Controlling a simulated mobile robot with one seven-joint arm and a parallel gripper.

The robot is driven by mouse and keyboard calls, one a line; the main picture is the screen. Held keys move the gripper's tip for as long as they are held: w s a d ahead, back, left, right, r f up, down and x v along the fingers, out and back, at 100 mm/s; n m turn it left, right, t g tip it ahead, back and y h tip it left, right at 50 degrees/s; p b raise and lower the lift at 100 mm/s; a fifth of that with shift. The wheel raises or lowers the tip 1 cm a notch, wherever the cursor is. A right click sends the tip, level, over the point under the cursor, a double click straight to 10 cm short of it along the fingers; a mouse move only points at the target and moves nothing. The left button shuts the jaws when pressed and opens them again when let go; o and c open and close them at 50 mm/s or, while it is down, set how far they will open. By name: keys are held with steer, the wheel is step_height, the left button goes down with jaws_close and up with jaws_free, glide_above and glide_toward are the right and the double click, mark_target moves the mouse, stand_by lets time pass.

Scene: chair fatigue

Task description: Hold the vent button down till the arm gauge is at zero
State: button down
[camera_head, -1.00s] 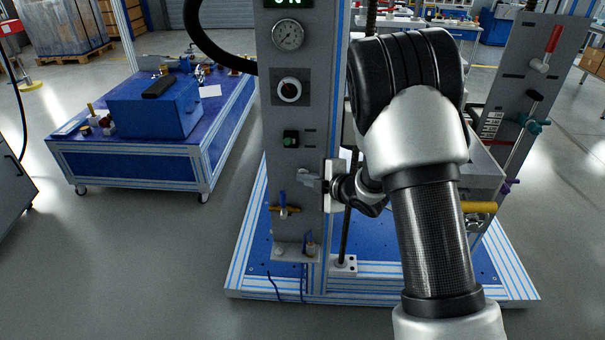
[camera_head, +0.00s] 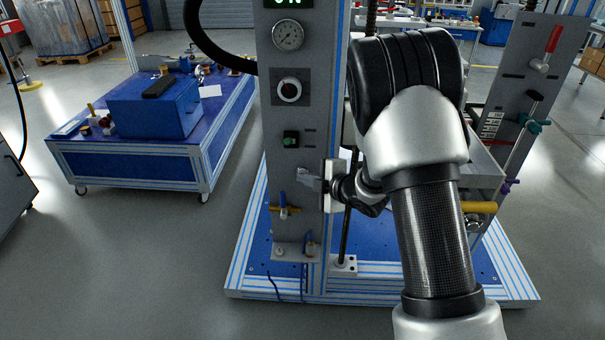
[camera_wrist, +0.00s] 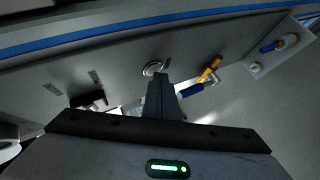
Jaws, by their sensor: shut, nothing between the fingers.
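A grey control panel (camera_head: 263,165) stands upright in front of me. A round dial gauge (camera_head: 288,36) sits near its top; its needle is too small to read. My gripper (camera_head: 303,174) is shut and empty at the panel's lower face, and its fingertips also show in the wrist view (camera_wrist: 160,78). A round silver button (camera_wrist: 152,68), which looks like the vent button, lies just beyond the fingertips, partly covered by them. I cannot tell whether they touch it or whether it is pressed. In the head view the button is hidden by my gripper.
A blue cart (camera_head: 130,165) stands at left, with open floor between.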

steer(key=shift+s+b, duration=0.3)
steer(key=shift+s, duration=0.5)
steer(key=shift+s+a+b, duration=0.1)
steer(key=shift+s+b, duration=0.7)
steer(key=shift+s, duration=1.7)
